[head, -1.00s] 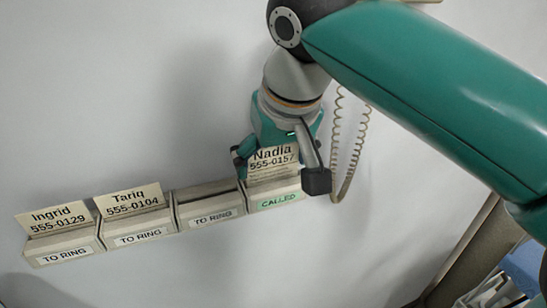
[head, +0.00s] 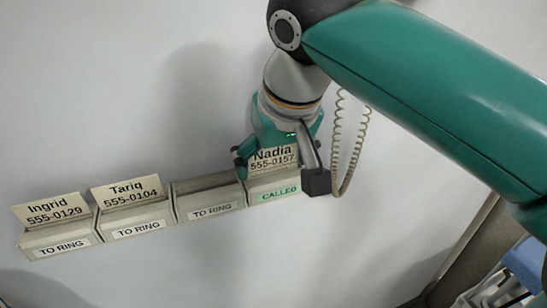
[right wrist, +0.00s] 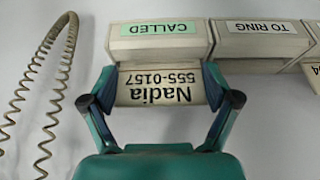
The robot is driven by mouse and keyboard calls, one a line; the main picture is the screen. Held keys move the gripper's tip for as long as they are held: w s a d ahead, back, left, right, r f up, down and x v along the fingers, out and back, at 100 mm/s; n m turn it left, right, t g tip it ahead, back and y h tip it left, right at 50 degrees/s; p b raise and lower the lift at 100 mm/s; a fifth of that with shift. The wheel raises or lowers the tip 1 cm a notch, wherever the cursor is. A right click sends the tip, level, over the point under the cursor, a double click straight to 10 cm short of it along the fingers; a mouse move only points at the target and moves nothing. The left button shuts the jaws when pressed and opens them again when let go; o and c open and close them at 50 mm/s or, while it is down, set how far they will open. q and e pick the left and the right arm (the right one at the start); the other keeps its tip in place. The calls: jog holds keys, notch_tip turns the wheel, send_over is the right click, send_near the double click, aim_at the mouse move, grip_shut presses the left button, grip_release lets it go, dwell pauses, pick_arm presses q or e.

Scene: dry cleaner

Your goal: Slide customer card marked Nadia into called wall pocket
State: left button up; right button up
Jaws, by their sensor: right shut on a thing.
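The cream Nadia card (head: 273,157) stands upright at the green-labelled CALLED pocket (head: 262,186), the right-hand one of the wall row. Its lower part is hidden behind the pocket front; name and number stay visible above. My right gripper (head: 279,172) is shut on the card, one finger at each side edge, just above the pocket. In the right wrist view the card (right wrist: 158,90) appears upside down between the fingers, its lower edge meeting the mouth of the CALLED pocket (right wrist: 159,44). My left gripper is not in view.
An empty TO RING pocket (head: 208,198) adjoins on the left. Beyond it are TO RING pockets holding the Tariq card (head: 127,192) and the Ingrid card (head: 52,209). A coiled cord (head: 338,150) hangs close to the right of the gripper.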

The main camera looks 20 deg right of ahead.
jog(key=o, duration=0.5)
jog(key=shift+r, duration=0.1)
notch_tip(320, 180, up, 5)
jog(key=p, duration=0.5)
jog(key=shift+r+p, duration=0.8)
jog(key=shift+r, duration=0.15)
